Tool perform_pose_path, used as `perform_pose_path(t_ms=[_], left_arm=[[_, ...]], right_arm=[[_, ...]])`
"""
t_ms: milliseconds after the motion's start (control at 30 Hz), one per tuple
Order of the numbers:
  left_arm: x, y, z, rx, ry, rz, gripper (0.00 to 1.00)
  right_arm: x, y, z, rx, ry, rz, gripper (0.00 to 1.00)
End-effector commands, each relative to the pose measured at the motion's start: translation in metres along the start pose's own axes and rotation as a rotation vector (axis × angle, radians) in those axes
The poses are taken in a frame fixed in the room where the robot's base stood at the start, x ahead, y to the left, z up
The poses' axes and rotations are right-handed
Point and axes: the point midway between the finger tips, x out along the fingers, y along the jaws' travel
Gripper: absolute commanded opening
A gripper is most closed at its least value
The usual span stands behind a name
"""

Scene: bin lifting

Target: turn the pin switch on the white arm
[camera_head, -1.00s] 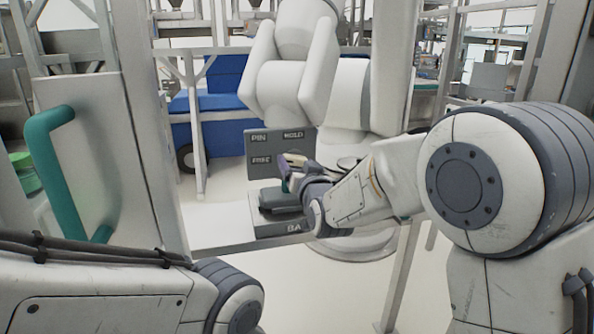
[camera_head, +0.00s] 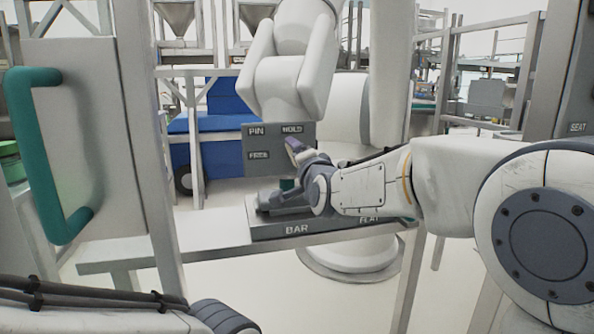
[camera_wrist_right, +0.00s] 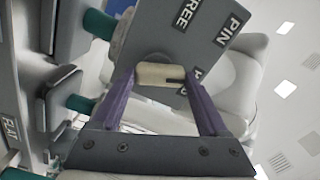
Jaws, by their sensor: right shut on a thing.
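The white arm (camera_head: 288,90) stands behind the bench and carries a grey panel (camera_head: 258,171) marked PIN, HOLD and FREE. The cream pin switch (camera_wrist_right: 158,75) shows in the right wrist view as a short bar with a dark notch, in front of the panel. My right gripper (camera_wrist_right: 160,82) is shut on it, one purple finger at each end.
A bench (camera_head: 195,231) carries a grey base marked BAR (camera_head: 268,231) and FLAT below the panel. A metal door with a green handle (camera_head: 35,165) stands close on the left. A blue cart (camera_head: 218,155) is behind the bench.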

Motion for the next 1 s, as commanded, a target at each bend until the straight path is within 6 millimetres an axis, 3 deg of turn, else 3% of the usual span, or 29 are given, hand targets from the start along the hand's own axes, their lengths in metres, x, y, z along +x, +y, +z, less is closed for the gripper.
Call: perform_pose_path(t_ms=[100,400,1000], left_arm=[[0.018,-0.001,0.001,0.0,0.0,0.0,0.5],[0.041,-0.003,0.002,0.0,0.0,0.0,0.5],[0.051,-0.004,0.003,0.0,0.0,0.0,0.5]], right_arm=[[0.0,0.005,0.001,0.103,0.001,0.0,0.22],[0.0,0.004,0.0,0.3,0.0,0.001,0.22],[0.0,0.002,-0.001,0.408,-0.001,0.005,0.22]])
